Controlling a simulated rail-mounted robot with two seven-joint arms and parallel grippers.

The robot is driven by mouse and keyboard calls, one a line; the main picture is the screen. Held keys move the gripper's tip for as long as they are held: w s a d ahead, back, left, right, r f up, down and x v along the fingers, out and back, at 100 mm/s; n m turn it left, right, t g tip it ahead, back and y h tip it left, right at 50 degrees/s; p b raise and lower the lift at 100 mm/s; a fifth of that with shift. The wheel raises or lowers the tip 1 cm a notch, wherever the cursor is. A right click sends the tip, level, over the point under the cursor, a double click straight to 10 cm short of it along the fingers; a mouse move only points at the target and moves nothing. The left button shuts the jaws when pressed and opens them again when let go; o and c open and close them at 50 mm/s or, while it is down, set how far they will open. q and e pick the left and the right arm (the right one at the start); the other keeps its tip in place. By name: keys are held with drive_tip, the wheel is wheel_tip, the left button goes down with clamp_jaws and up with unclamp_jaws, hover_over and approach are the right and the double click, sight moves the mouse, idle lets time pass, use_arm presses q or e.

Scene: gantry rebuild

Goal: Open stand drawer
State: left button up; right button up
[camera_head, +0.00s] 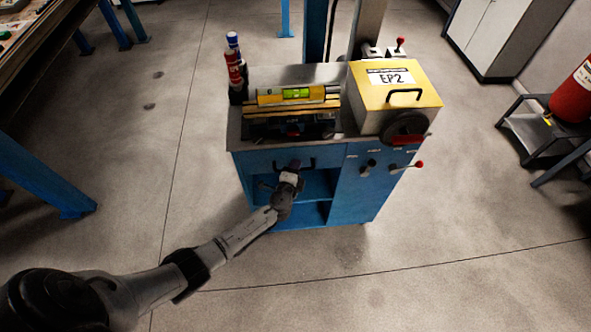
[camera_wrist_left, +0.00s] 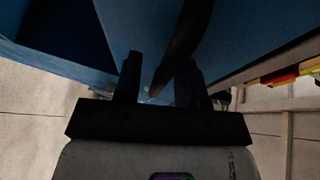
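The blue stand (camera_head: 355,195) is in the middle of the head view, with its drawer front (camera_head: 258,163) just below the worktop at the left. The drawer looks flush with the stand. A dark bar handle (camera_head: 307,162) is on its front, partly hidden by my gripper. My left gripper (camera_head: 294,168) is at this handle. In the left wrist view, the dark curved handle (camera_wrist_left: 182,45) passes between the fingers of my left gripper (camera_wrist_left: 158,78), nearer the right finger. A gap shows beside the left finger, so the fingers look open. My right gripper is not in view.
A yellow EP2 box (camera_head: 425,92), a yellow level (camera_head: 290,96) and a red bottle (camera_head: 236,75) stand on the worktop. Open shelves (camera_head: 318,186) lie under the drawer. The floor in front is clear.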

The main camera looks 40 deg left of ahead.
use_arm(q)
clamp_jaws()
idle(0.4)
